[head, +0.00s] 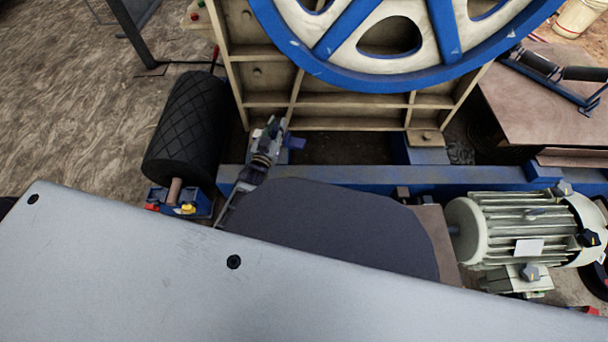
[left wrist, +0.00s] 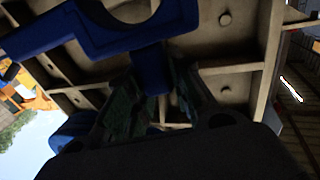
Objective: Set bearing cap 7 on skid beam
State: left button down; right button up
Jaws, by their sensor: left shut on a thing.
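The blue bearing cap (head: 295,143) shows as a small blue piece at my left gripper (head: 275,130) in the head view. In the left wrist view the cap (left wrist: 112,40) is larger, with a rounded opening cut by the top edge and a stem pointing down. The fingers of my left gripper (left wrist: 153,88) are shut on that stem. The blue skid beam (head: 340,182) runs across behind my grey body panel. The gripper and cap appear over the dark gap between this beam and the cream crusher frame; their height is unclear. My right gripper is not in view.
The cream ribbed crusher frame (head: 345,122) and blue-rimmed flywheel (head: 385,75) stand behind the gripper. A black roller (head: 187,125) is at left. A grey motor (head: 525,228) is at right. A wooden-topped table (head: 535,110) stands at far right.

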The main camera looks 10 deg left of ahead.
aim_at(272, 135)
pick_arm(q)
jog(key=shift+n+y, duration=0.5)
jog(key=shift+y, duration=0.1)
jog(key=f, duration=0.1)
jog(key=a+f, duration=0.1)
jog(key=f, duration=0.1)
jog(key=a+f, duration=0.1)
jog(key=shift+s+f, duration=0.25)
jog(key=s+a+f+n+y, duration=0.2)
jog(key=s+a+f+y, duration=0.1)
jog(key=a+f, duration=0.2)
jog(key=shift+s+f+g+y, duration=0.15)
jog(key=shift+f+g+y, duration=0.2)
jog(key=shift+f, duration=0.3)
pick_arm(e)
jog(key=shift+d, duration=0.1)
pick_arm(q)
jog(key=shift+a, duration=0.1)
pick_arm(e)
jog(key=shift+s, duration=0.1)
pick_arm(q)
notch_tip(272, 135, down, 6)
jog(key=b, duration=0.4)
jog(key=shift+f, duration=0.15)
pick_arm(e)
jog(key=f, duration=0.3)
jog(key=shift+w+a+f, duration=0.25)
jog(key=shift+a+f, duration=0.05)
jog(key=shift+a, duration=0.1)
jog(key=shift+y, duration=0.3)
